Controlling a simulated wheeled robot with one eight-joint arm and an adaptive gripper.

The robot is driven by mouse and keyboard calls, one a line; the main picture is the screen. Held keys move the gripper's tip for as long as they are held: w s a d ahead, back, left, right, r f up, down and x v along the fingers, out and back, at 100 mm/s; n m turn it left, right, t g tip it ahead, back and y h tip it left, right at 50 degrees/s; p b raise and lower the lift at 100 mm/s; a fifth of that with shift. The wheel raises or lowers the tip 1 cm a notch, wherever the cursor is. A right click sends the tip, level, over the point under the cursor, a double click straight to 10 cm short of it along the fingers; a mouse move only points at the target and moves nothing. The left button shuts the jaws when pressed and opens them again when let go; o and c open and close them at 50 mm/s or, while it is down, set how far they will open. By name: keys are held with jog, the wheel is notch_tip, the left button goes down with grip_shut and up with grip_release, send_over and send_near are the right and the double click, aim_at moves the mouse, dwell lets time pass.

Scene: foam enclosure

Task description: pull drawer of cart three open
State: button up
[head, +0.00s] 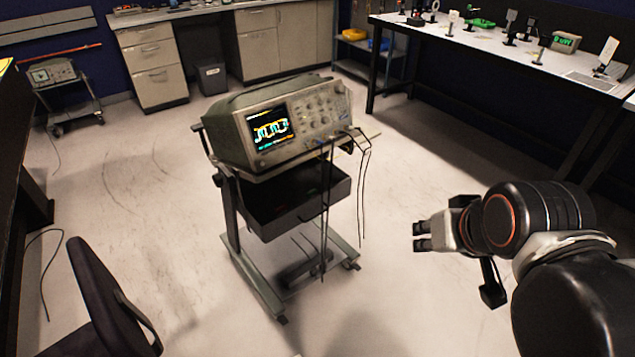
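A wheeled cart (234,219) stands mid-floor with a grey-green oscilloscope (222,139) on its top. A black drawer (297,219) hangs under the top. Its dark inside shows from above, with small red and green marks, so it stands at least partly out. No cart number is readable. My gripper (421,237) is to the right of the cart, pointing left, clear of the drawer and empty. Its two fingertips lie close together, and I cannot tell how wide the gap is.
Black cables (326,215) hang from the oscilloscope past the drawer's right side. A black chair (100,300) is at the lower left. A second cart (62,92) is at the far left. A workbench (480,45) runs along the right. Floor between cart and gripper is clear.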

jog(key=w+a+r+m, duration=0.1)
jog(key=w+r, duration=0.2)
jog(key=w, duration=0.4)
jog(key=m+g+y+p, duration=0.1)
jog(key=m+g+p, duration=0.35)
jog(key=m, duration=0.45)
send_over(317, 215)
jog(key=s+d, duration=0.2)
jog(key=s+d+f+x, duration=0.1)
jog(key=s+x, duration=0.2)
jog(key=x, duration=1.2)
jog(key=s+d+f+x, duration=0.1)
jog(key=s+d+x, duration=0.15)
jog(key=x, duration=1.25)
jog(key=shift+g, duration=0.35)
jog(key=a+f+b, duration=0.1)
jog(key=f, duration=0.3)
jog(key=f+b, duration=0.2)
jog(key=f, duration=0.2)
jog(key=a+f+b, duration=0.1)
jog(key=f, duration=0.3)
jog(key=shift+w+a+f+b, duration=0.2)
jog(key=shift+w+a+b, duration=0.1)
jog(key=shift+w+b, duration=0.1)
jog(key=shift+r, duration=0.1)
grip_shut()
